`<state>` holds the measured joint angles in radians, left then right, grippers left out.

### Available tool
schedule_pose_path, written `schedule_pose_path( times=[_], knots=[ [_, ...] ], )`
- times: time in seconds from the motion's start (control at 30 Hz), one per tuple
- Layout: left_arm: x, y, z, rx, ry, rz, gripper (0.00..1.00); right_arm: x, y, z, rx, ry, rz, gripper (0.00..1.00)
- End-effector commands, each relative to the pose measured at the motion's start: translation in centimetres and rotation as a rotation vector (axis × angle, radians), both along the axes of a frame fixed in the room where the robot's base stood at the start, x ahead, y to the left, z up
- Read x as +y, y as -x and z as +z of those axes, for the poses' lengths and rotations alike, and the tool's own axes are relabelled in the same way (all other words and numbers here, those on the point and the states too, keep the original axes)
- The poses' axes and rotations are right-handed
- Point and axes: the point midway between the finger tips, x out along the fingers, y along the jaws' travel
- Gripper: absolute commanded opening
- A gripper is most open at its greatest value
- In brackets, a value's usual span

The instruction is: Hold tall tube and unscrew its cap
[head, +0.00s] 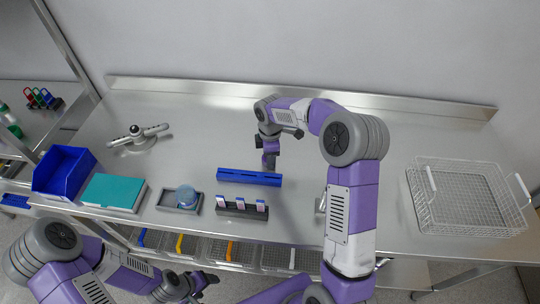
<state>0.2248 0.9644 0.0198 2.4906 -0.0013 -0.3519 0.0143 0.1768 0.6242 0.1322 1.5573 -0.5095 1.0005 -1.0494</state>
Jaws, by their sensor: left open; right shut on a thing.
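My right gripper (269,163) points down just behind the blue slotted rack (249,177), near the middle of the bench. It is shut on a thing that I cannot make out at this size. My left gripper (205,280) is open, low in front of the bench's front edge and apart from the racks. A dark rack (242,210) in front of the blue one holds a few small upright pieces with white, blue and red parts. I cannot pick out the tall tube or its cap with certainty.
On the steel bench (330,200) stand a blue bin (64,172), a teal-topped box (113,192), a grey tray (181,200) with a round bluish container, a grey three-armed rotor (138,138) and a wire basket (466,197).

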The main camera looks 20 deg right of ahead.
Motion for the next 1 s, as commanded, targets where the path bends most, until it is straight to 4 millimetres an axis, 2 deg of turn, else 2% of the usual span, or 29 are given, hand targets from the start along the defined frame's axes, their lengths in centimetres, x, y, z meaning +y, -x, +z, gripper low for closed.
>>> schedule_pose_path(
  times=[0.1,0.13,0.3,0.53,0.63,0.77,1.0],
  knots=[
    [0.0,0.0,-0.2,0.0,0.0,0.0,0.68,0.0,0.0,-0.4,0.001,0.0,0.0,0.13],
    [0.0,0.0,-0.2,0.0,0.0,0.0,0.68,0.0,0.0,-0.4,0.0,0.0,0.0,0.53],
    [0.0,0.0,-0.1,0.0,0.0,0.0,0.68,0.0,0.0,-0.4,0.002,-0.001,0.0,0.75],
    [0.0,0.0,-0.1,0.0,0.0,0.0,0.68,0.0,0.1,-0.2,0.002,-0.001,0.0,0.75],
    [0.0,0.0,0.2,0.0,0.0,0.0,0.68,0.0,0.0,0.6,0.0,0.0,-0.001,0.75],
    [0.0,0.0,0.7,0.0,0.0,0.0,0.68,0.0,-0.1,2.8,-0.003,0.0,-0.002,0.75],
    [0.0,0.0,1.8,0.0,0.0,0.0,0.68,0.0,-0.1,8.2,-0.004,0.0,0.0,0.75]
  ],
)
